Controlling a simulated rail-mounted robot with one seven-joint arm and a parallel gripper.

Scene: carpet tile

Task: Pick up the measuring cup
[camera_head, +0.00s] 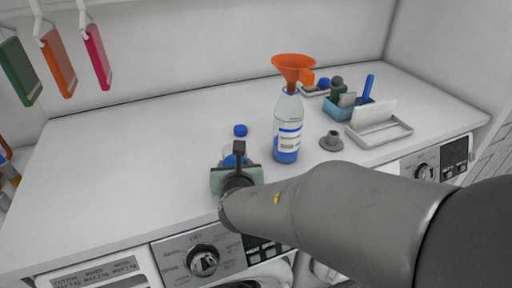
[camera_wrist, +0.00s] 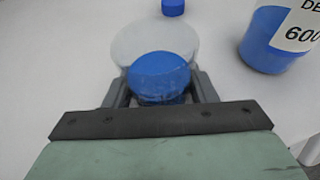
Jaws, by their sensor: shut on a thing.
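The measuring cup (camera_wrist: 160,70) shows blue between my fingers in the wrist view. A pale, translucent round shape lies around and beyond the blue part; I cannot tell whether it is the cup's clear wall. My gripper (camera_wrist: 158,88) is shut on the cup, with one finger on each side. In the head view my gripper (camera_head: 237,171) hides most of the cup, and only a little blue and clear material (camera_head: 230,155) shows past it. I cannot tell whether the cup touches the counter.
A blue cap (camera_head: 240,130) lies just beyond my gripper on the white counter (camera_head: 130,150). A labelled bottle (camera_head: 288,128) with an orange funnel (camera_head: 294,68) stands to the right. A grey piece (camera_head: 331,141), a white tray (camera_head: 380,132) and a blue caddy (camera_head: 348,110) are farther right. The counter's left is clear.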

